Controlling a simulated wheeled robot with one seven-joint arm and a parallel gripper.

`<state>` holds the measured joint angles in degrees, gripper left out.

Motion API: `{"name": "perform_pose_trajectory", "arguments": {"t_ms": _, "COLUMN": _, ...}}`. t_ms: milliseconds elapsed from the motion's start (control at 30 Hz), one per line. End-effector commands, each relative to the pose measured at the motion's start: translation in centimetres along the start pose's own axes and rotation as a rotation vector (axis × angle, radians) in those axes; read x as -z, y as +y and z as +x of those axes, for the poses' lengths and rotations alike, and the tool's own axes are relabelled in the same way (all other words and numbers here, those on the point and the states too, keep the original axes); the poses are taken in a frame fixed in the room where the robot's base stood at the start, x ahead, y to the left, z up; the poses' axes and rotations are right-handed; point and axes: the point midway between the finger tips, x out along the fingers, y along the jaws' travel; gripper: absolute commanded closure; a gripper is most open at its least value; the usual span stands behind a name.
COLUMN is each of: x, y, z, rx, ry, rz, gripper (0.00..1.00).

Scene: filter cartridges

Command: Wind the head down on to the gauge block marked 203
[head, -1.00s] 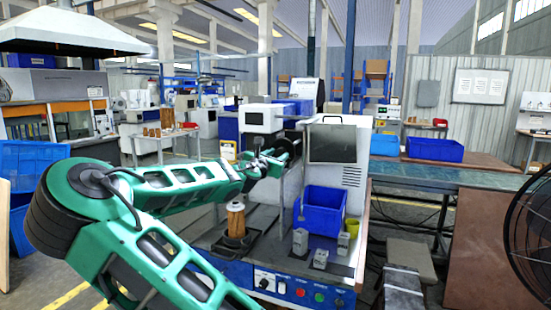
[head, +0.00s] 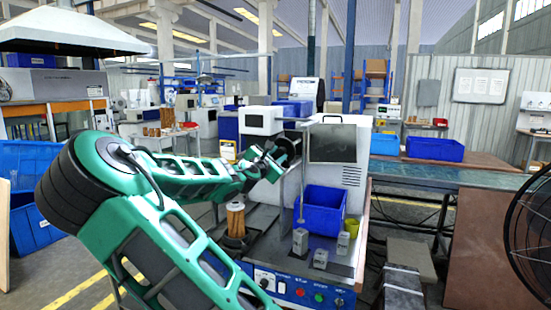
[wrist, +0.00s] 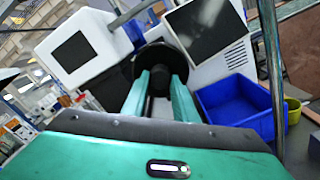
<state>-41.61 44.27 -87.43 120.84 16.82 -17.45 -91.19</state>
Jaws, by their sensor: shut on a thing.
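My gripper (head: 272,158) is at the machine's black handwheel (head: 291,150), beside the white screen box. In the wrist view its two green fingers (wrist: 160,86) are closed on a dark knob (wrist: 158,78) in front of the wheel's dark disc (wrist: 152,60). Three grey gauge blocks stand on the machine bed: one at left (head: 300,241), one in front (head: 320,259), one at right (head: 343,244). Their markings are too small to read, so I cannot tell which is 203. I cannot make out the head's height.
A blue bin (head: 322,208) stands behind the blocks, with a yellow-green container (head: 352,228) beside it. An upright metal rod (head: 303,190) rises near the bin's left side. The control panel (head: 310,293) with coloured buttons runs along the front. A black fan (head: 530,210) is at far right.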

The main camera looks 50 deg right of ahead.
Motion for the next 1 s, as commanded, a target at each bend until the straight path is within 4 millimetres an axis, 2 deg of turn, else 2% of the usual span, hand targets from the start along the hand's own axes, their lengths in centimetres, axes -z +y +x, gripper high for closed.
{"name": "perform_pose_trajectory", "arguments": {"t_ms": 33, "x": 0.38, "y": 0.46, "z": -0.12, "rx": -0.009, "ry": 0.007, "rz": 0.045, "gripper": 0.96}}
{"name": "perform_pose_trajectory", "arguments": {"t_ms": 1000, "x": 0.52, "y": 0.51, "z": -0.18, "rx": -0.005, "ry": -0.004, "rz": 0.966, "gripper": 0.96}}
